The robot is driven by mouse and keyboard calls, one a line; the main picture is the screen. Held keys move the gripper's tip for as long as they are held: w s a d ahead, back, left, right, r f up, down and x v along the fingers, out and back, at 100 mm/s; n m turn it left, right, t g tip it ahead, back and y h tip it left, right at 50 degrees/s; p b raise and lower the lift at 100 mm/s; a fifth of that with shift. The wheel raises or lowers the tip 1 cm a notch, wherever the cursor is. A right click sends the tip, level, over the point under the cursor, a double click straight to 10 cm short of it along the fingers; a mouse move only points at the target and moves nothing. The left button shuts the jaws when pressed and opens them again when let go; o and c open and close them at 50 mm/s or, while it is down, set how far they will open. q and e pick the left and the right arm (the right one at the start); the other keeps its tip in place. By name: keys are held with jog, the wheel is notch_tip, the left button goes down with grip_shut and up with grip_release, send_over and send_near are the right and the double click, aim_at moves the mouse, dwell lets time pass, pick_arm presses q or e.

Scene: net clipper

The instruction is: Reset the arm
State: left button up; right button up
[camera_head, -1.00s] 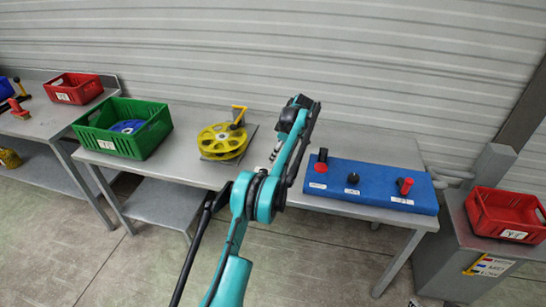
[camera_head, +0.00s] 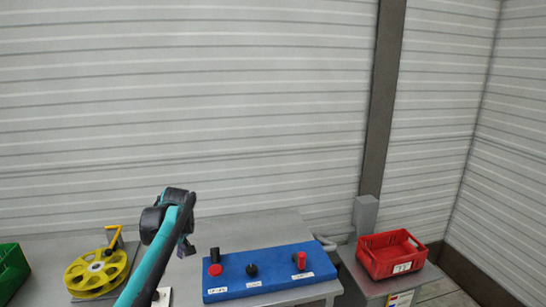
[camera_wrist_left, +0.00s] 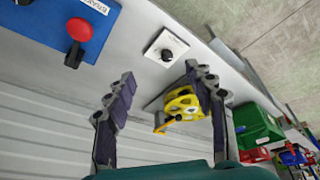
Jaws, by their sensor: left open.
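My left arm comes in from the bottom left in the head view and rises over the table. Its gripper (camera_head: 187,248) hangs at the end of the arm, partly hidden by the wrist. In the left wrist view both fingers (camera_wrist_left: 158,78) are spread wide with nothing between them. The gripper is above the table, left of the blue panel (camera_head: 270,284) with its red and black knobs. The yellow reel (camera_head: 95,272) lies to the left of the arm; it also shows beside one finger in the left wrist view (camera_wrist_left: 181,104). My right gripper is not in view.
A red crate (camera_head: 390,256) stands on a grey stand at the right. A green crate (camera_head: 12,270) is cut off at the left edge. A small white plate with a black knob (camera_wrist_left: 166,54) is on the table. A ribbed wall runs behind the table.

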pick_arm(q)
jog(key=s+d+r+m+t+h, duration=0.1)
jog(key=s+d+r+m+t, duration=0.25)
jog(key=s, duration=0.65)
jog(key=s+d+f+m+h, duration=0.1)
jog(key=s+d+f+m, duration=0.3)
jog(key=s, duration=0.6)
jog(key=s+d+f+m+t+h, duration=0.1)
jog(key=s+d+f+m, duration=0.4)
jog(key=s, duration=0.5)
jog(key=shift+s+d+f, duration=0.35)
jog(key=shift+f, duration=0.1)
jog(key=shift+t, duration=0.25)
